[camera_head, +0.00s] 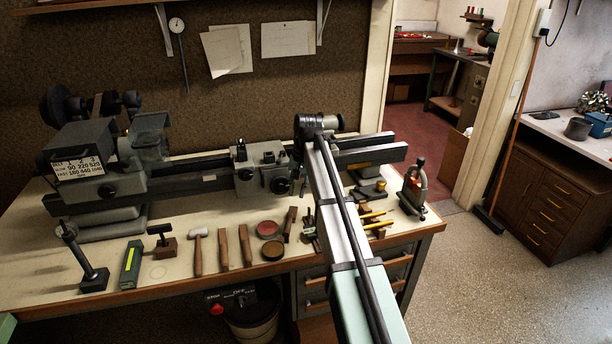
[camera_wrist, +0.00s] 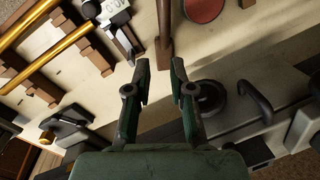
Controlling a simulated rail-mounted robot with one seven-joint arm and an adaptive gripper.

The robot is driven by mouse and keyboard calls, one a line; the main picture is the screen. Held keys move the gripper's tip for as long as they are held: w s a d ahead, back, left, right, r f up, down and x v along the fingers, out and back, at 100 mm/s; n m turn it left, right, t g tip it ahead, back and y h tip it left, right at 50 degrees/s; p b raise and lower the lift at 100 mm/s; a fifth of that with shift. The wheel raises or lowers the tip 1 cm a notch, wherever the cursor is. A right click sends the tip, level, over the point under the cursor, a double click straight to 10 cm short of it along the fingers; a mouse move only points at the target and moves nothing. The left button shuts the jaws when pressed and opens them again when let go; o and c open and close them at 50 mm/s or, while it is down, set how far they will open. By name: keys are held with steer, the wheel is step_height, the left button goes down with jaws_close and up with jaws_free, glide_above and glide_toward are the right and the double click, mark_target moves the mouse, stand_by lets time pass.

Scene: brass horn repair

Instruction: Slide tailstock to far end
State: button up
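The grey lathe stands along the back of the bench, its long dark bed (camera_head: 368,156) running right. A grey block with a black handwheel (camera_head: 282,186), seemingly the tailstock, sits on the bed just left of my arm, close to the carriage (camera_head: 243,172); I cannot clearly tell the two apart. In the wrist view, a black handwheel (camera_wrist: 209,98) and a grey body with a curved black lever (camera_wrist: 256,103) lie right of my gripper (camera_wrist: 161,75). The fingers are apart and empty, the right one close to the handwheel; contact is unclear. My arm hides the gripper in the head view.
Hammers, wooden tools (camera_head: 245,246) and round tins (camera_head: 271,229) lie along the front of the bench. Brass rods on a rack (camera_head: 376,216) and an upright clamp-like tool (camera_head: 413,188) stand at right. The bed's right end looks clear.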

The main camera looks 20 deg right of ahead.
mark_target(335, 142)
steer(key=s+d+f+m+t+y+b, duration=0.1)
steer(key=d+b, duration=0.1)
steer(key=d, duration=0.5)
steer(key=s+d+f+m+t+b, duration=0.1)
steer(key=s+d+f+b, duration=0.15)
steer(key=d, duration=0.45)
steer(key=d+r+m+t+y+b, duration=0.3)
steer(key=d+r+m+t+b, duration=0.15)
steer(key=d+r+t, duration=0.35)
step_height(335, 142, up, 6)
steer(key=w+d+r+m+t, duration=0.1)
steer(key=w+d+m+t, duration=0.1)
steer(key=w+m+t, duration=0.15)
steer(key=shift+t+y, duration=0.25)
steer(key=shift+y, duration=0.05)
steer(key=p+x, duration=0.1)
steer(key=x, duration=0.4)
steer(key=p+x, duration=0.1)
steer(key=x, duration=0.5)
steer(key=p+x, duration=0.1)
steer(key=x, duration=0.4)
steer(key=shift+s+a+f, duration=0.1)
steer(key=shift+a+f, duration=0.25)
steer(key=shift+a, duration=0.05)
jaws_close()
